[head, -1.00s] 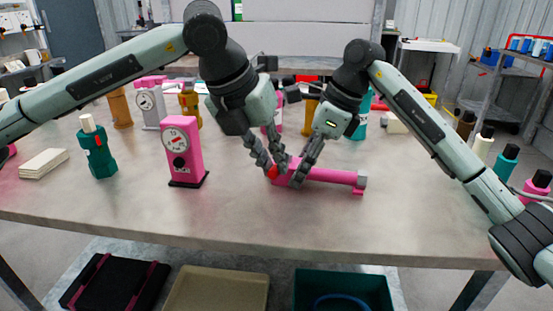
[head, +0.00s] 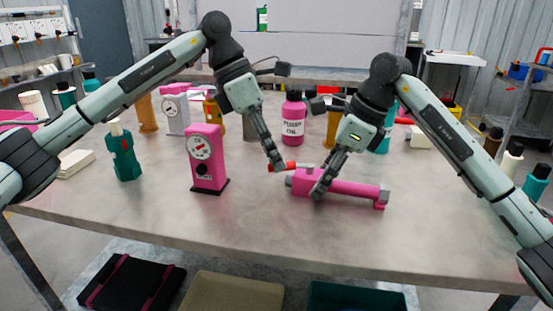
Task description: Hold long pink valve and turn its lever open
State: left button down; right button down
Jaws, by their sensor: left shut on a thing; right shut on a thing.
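The long pink valve (head: 355,188) lies on the table, right of centre, its body at the left and its pipe running right. My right gripper (head: 319,192) is shut on the valve's pink body, its fingers covering part of it. The short red lever (head: 290,166) shows at the left end of the valve, above the body. My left gripper (head: 277,167) is shut on the lever, near its outer left part. The fingers hide where they touch it.
The table (head: 270,230) is clear in front of the valve.

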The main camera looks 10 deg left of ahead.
pick_arm(q)
jog(key=shift+w+a+m+g+y, duration=0.15)
jog(key=shift+w+m+g, duration=0.2)
jog(key=shift+w+m, duration=0.45)
jog(key=shift+w+d+m+g+y, duration=0.1)
jog(key=shift+w+m+g, duration=0.3)
jog(key=shift+m, duration=0.65)
jog(key=shift+w+a+m+g+y, duration=0.15)
jog(key=shift+w+m+g, duration=0.3)
jog(key=shift+m, duration=0.5)
jog(key=shift+w, duration=0.1)
jog(key=c, duration=1.5)
grip_release()
jog(key=v, duration=1.2)
pick_arm(e)
jog(key=c, duration=0.9)
grip_release()
